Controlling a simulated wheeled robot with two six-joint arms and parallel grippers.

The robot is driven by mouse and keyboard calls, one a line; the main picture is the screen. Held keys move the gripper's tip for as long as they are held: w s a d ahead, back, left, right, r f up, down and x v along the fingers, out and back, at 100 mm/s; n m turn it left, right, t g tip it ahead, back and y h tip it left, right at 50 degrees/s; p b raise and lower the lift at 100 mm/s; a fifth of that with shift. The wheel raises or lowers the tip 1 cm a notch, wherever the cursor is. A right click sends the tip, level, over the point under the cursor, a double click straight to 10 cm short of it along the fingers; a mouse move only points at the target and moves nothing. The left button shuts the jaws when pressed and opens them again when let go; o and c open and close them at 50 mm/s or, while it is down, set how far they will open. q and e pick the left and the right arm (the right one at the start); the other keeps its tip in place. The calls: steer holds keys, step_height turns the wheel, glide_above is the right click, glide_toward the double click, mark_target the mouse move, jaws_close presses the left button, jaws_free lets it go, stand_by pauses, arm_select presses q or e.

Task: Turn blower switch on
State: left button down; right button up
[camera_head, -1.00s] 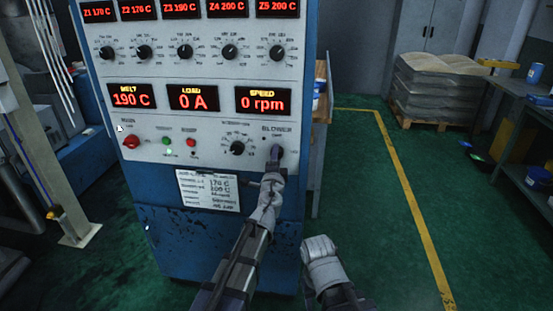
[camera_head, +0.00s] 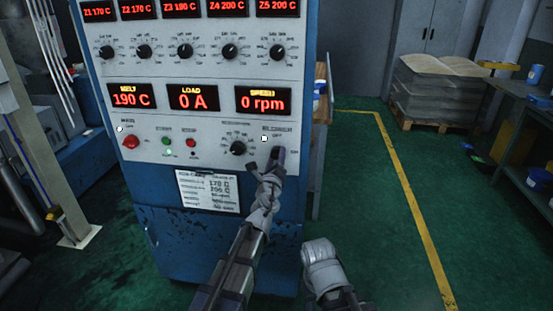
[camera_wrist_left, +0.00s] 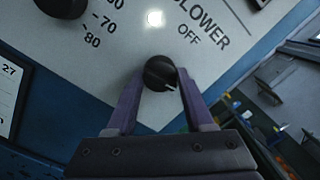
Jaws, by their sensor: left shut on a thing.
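The blower switch is a round black knob (camera_wrist_left: 160,72) below the BLOWER and OFF lettering in the left wrist view. A pale mark on it points to the lower right. My left gripper (camera_wrist_left: 160,82) has its two purple fingers on either side of the knob, shut on it. In the head view my left gripper (camera_head: 278,156) is at the lower right of the panel and mostly hides the knob. A white lamp (camera_head: 264,138) by the blower label is lit, and this lamp also glows in the left wrist view (camera_wrist_left: 154,18). My right arm (camera_head: 322,262) is low, off the panel; its fingers are unclear.
The blue and white control cabinet (camera_head: 170,240) has several other knobs, a red main switch (camera_head: 131,142) and a speed knob (camera_head: 238,148) left of the blower switch. A table stands behind its right side.

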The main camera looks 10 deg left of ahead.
arm_select(q)
steer(key=shift+f+m, duration=0.1)
steer(key=shift+m, duration=1.1)
steer(key=shift+c, duration=1.4)
jaws_free()
steer(key=shift+s, duration=0.1)
steer(key=s, duration=0.7)
steer(key=shift+s+a+f+b, duration=0.15)
steer(key=shift+s+f+b, duration=0.1)
steer(key=shift+s+b, duration=0.05)
